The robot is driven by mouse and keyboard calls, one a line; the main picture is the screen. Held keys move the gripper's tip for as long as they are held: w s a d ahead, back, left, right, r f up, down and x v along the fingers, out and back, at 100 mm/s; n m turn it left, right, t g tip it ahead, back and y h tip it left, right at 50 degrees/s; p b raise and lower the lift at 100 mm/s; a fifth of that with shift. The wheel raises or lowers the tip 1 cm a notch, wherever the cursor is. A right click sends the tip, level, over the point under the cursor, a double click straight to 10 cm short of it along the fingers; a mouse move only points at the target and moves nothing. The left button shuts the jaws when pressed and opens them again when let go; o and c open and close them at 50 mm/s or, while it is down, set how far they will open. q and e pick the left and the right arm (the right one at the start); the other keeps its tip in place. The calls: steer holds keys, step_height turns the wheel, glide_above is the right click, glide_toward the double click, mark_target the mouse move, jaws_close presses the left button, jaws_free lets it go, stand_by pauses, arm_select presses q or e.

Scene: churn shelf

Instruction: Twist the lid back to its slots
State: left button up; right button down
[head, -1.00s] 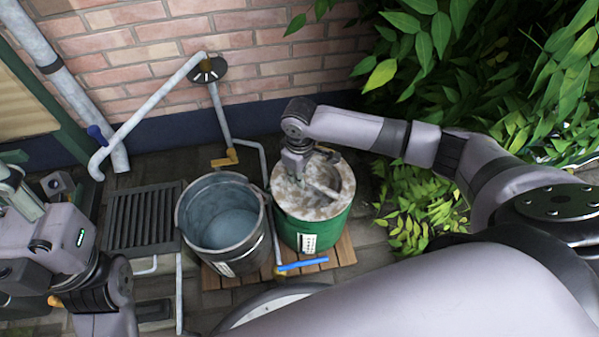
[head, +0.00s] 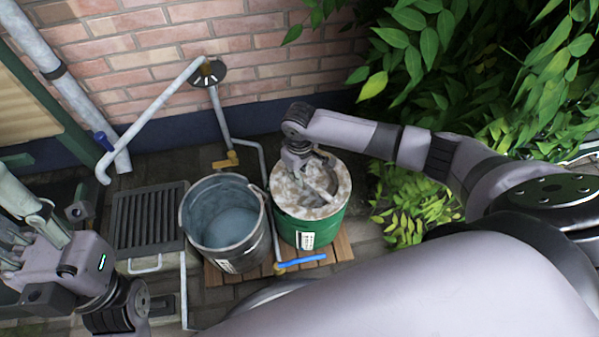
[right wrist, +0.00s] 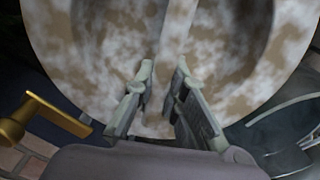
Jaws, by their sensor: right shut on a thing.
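The round lid (head: 330,172), mottled white and brown, sits on top of the green churn (head: 298,229). A raised bar crosses the lid between two recesses. My right gripper (head: 301,170) reaches down onto the far-left part of the lid and is shut on this bar. In the right wrist view its two fingers (right wrist: 160,85) lie on either side of the bar of the lid (right wrist: 112,40). I cannot make out the slots or whether the lid sits in them. My left gripper (head: 20,240) is at the left edge, away from the churn; its jaw state is unclear.
A metal bucket (head: 256,245) with water stands just left of the churn, both on a wooden pallet (head: 345,246). A blue-handled valve (head: 302,262) lies in front. A brass tap (head: 226,162), pipes and a brick wall are behind; leafy plants (head: 410,205) are at right.

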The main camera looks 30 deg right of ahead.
steer(key=shift+r, duration=0.1)
steer(key=shift+d+m+p, duration=0.1)
steer(key=shift+m+p, duration=0.2)
steer(key=shift+p, duration=0.3)
steer(key=shift+w, duration=0.1)
steer(key=c, duration=1.5)
jaws_free()
steer(key=shift+c, duration=0.2)
step_height(320, 180, up, 12)
